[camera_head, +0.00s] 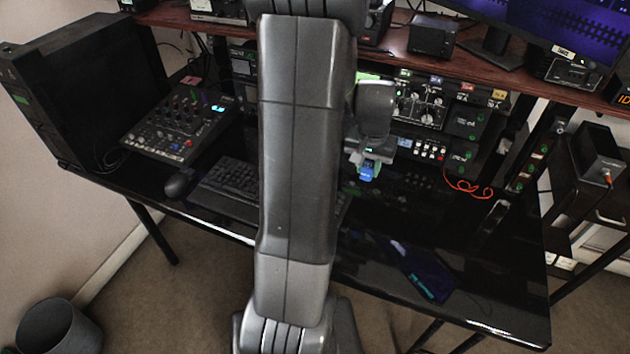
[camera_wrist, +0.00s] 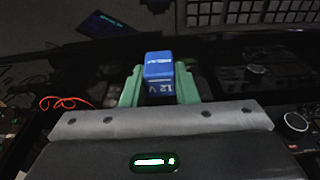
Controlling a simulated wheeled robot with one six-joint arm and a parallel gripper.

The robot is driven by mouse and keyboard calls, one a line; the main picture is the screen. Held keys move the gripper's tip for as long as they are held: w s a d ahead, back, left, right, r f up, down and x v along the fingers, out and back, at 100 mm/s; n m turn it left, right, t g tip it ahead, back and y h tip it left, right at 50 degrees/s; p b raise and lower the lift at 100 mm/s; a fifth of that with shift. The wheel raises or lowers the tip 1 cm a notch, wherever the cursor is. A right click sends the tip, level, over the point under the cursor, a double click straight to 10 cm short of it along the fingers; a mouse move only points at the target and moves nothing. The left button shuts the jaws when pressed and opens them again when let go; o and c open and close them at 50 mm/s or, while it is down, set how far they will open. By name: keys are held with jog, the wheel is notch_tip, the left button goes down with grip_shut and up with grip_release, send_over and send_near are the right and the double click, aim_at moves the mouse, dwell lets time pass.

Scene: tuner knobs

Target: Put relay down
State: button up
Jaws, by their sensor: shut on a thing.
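In the head view the relay (camera_head: 367,173) hangs at the tip of my gripper (camera_head: 368,164), in front of the rack units and over the glossy black desk (camera_head: 390,225). My arm hides the middle of the desk. I cannot tell exactly how high the relay is above the desk.
A keyboard (camera_head: 232,183), mouse (camera_head: 180,184) and mixer (camera_head: 178,122) occupy the desk's left side. Rack units (camera_head: 420,150) line its back. A red cable (camera_head: 468,188) lies at the right.

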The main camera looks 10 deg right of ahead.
notch_tip(320, 180, down, 10)
jog(key=shift+r, duration=0.15)
dwell(0.3)
jog(key=o, duration=0.6)
jog(key=shift+f, duration=0.2)
jog(key=shift+c, duration=0.2)
jog(key=o, duration=0.4)
jog(key=shift+r, duration=0.15)
